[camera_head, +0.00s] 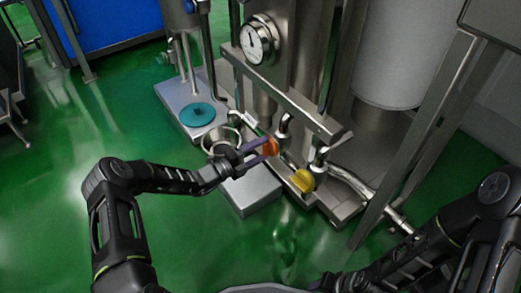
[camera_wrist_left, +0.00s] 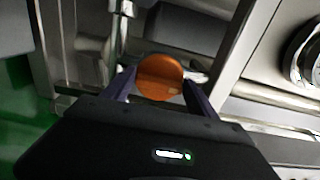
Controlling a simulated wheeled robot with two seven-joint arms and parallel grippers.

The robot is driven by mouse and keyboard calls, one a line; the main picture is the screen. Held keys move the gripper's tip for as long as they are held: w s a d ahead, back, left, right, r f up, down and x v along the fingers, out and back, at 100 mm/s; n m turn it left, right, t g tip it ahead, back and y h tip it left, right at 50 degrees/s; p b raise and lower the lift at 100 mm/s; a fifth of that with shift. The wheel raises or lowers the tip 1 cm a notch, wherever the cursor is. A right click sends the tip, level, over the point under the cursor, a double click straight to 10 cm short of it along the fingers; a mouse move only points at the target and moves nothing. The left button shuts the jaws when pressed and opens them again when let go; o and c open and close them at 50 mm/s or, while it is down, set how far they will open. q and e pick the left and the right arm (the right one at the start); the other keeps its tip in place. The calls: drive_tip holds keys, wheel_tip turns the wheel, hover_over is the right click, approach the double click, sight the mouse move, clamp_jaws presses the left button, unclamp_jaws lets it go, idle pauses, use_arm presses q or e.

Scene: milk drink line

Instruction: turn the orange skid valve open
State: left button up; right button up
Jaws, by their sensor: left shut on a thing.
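The orange skid valve (camera_head: 270,146) has a round orange handle on the low pipework of the steel skid, left of a yellow valve handle. My left gripper (camera_head: 266,149) reaches it from the left, and its purple fingers are shut on the orange handle. In the left wrist view the orange handle (camera_wrist_left: 160,77) sits between the two purple fingertips (camera_wrist_left: 160,82). The pipe behind the handle is partly hidden. My right arm shows at the lower right of the head view, but its gripper cannot be made out.
The yellow valve handle (camera_head: 302,180) is close on the right. A steel pot (camera_head: 220,139) and a teal disc (camera_head: 197,114) are left of the valve. A pressure gauge (camera_head: 259,39) is above. A slanted steel frame leg (camera_head: 418,150) stands at right. Green floor is clear at left.

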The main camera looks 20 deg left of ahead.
use_arm(q)
drive_tip(key=o, duration=1.2)
drive_tip(key=shift+o, duration=0.2)
drive_tip(key=p+v, duration=0.2)
drive_tip(key=v, duration=0.6)
drive_tip(key=shift+p, duration=0.3)
